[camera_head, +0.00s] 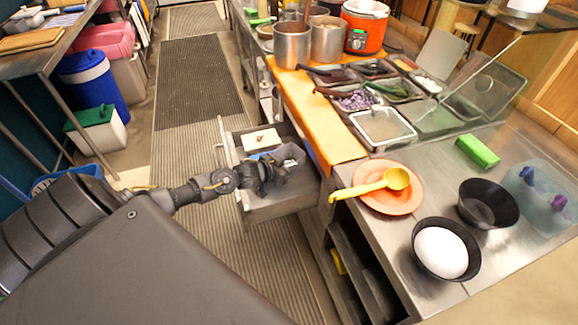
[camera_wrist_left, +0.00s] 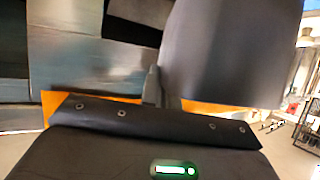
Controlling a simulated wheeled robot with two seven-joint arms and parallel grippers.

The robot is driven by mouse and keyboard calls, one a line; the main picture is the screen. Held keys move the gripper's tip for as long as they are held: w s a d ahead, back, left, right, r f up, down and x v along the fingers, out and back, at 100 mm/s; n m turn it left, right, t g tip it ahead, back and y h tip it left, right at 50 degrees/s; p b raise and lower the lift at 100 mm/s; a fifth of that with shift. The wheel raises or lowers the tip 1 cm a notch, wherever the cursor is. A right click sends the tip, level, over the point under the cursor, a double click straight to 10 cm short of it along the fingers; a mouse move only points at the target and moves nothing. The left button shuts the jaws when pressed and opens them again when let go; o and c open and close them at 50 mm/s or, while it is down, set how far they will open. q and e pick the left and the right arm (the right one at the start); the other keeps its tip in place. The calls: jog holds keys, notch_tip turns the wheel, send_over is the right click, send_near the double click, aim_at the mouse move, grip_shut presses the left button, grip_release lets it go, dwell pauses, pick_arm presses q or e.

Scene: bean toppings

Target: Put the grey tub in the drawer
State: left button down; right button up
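The drawer (camera_head: 275,209) under the counter is pulled open. A grey tub (camera_head: 289,152) shows at the drawer's right side, partly hidden by my gripper. My left gripper (camera_head: 272,174) is over the drawer, right beside the tub. In the left wrist view a large smooth grey surface (camera_wrist_left: 235,50), which looks like the tub, fills the upper right. One narrow finger (camera_wrist_left: 152,86) is up against its left edge. The other finger is hidden, so the grip is unclear. I cannot tell whether the tub rests on the drawer floor. My right gripper is out of view.
A white box (camera_head: 261,139) and something blue lie in the drawer. The counter above holds an orange board (camera_head: 325,130), food trays (camera_head: 383,125), an orange plate (camera_head: 395,200) with a yellow ladle (camera_head: 396,180), and black bowls (camera_head: 488,203). The striped floor mat (camera_head: 190,150) is clear.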

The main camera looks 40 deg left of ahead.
pick_arm(q)
jog(key=shift+w+a+f, duration=0.3)
jog(key=shift+f, duration=0.3)
jog(key=shift+w+a+f, duration=0.3)
jog(key=shift+f, duration=0.25)
notch_tip(320, 180, down, 3)
jog(key=shift+r, duration=0.15)
jog(key=shift+f+b, duration=0.4)
jog(key=shift+f, duration=0.25)
jog(key=c, duration=1.7)
grip_release()
jog(key=shift+r, duration=0.2)
